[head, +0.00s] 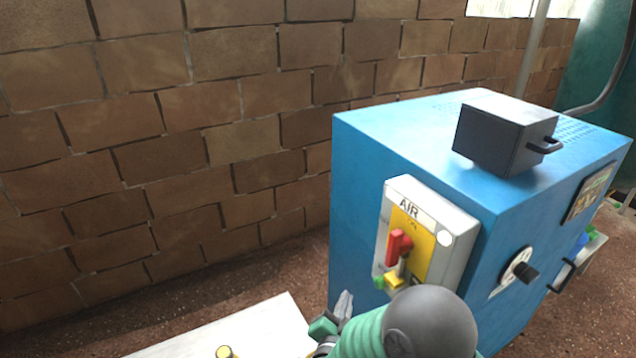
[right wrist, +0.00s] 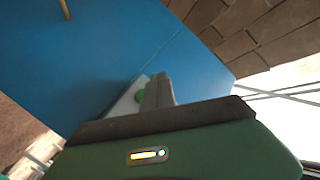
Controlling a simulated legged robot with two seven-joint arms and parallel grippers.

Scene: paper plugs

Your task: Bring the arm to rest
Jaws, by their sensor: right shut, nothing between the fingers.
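My right arm comes in at the bottom of the head view, with a green ribbed sleeve and a dark grey rounded joint. My right gripper (head: 344,304) shows as grey fingertips just in front of the lower left of the blue cabinet (head: 352,200). Its fingers (right wrist: 160,88) are together and empty in the right wrist view. Part of the gripper is hidden behind my arm. In the wrist view the fingers overlap the grey AIR box edge beside a green button. I cannot tell whether they touch anything. My left gripper is not in view.
The AIR switch box (head: 462,236) with a red lever (head: 398,246) sticks out from the cabinet above my arm. A dark box (head: 490,138) stands on top. A black knob (head: 526,272) is on the right face. A pale table (head: 260,328) is at lower left, before a brick wall (head: 140,120).

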